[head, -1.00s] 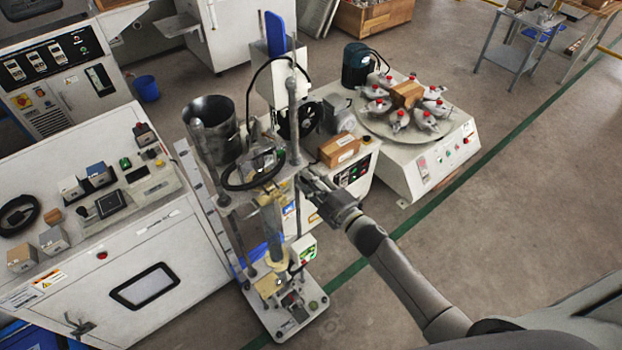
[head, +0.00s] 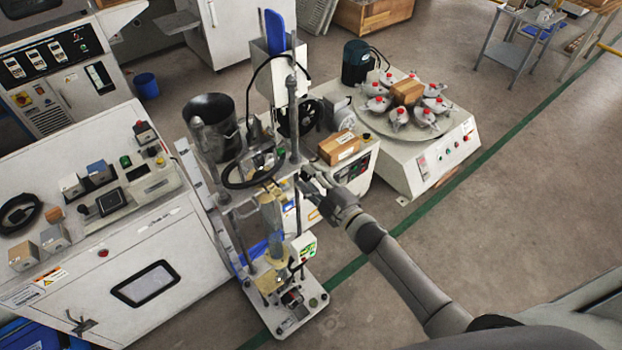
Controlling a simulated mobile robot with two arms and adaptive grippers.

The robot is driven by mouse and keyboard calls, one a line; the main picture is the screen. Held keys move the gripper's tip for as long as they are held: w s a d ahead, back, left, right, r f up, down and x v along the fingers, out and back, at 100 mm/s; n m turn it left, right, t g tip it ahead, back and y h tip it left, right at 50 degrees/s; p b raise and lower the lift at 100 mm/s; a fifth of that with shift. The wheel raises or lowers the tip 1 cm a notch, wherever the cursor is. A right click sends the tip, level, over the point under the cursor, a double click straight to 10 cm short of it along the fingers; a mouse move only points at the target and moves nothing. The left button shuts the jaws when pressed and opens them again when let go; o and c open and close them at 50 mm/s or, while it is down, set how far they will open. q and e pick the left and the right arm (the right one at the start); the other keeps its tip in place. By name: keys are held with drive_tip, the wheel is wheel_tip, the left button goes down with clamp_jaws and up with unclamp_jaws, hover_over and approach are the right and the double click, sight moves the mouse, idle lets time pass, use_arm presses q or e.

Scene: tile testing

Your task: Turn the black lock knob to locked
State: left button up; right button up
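My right gripper (head: 308,182) is at the right side of the tall test stand (head: 275,200), by the upper plate and the metal posts. Its fingertips touch or nearly touch the stand's edge. They are small and partly lost among the stand's parts, so I cannot tell whether they are open or shut. I cannot make out the black lock knob for sure; it may be hidden by the gripper or too small to see there. My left gripper is not in view.
The stand carries a dark metal cup (head: 211,125), cables and a clear tube above its white base (head: 290,312). A white control cabinet (head: 110,240) is at left. A machine with a round turntable (head: 410,125) is behind at right. Grey floor (head: 520,190) is free at right.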

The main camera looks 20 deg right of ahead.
drive_tip(key=shift+o, duration=0.2)
drive_tip(key=shift+s, duration=0.15)
drive_tip(key=v, duration=1.1)
drive_tip(key=shift+s+d, duration=0.25)
drive_tip(key=shift+s, duration=0.1)
drive_tip(key=shift+r, duration=0.1)
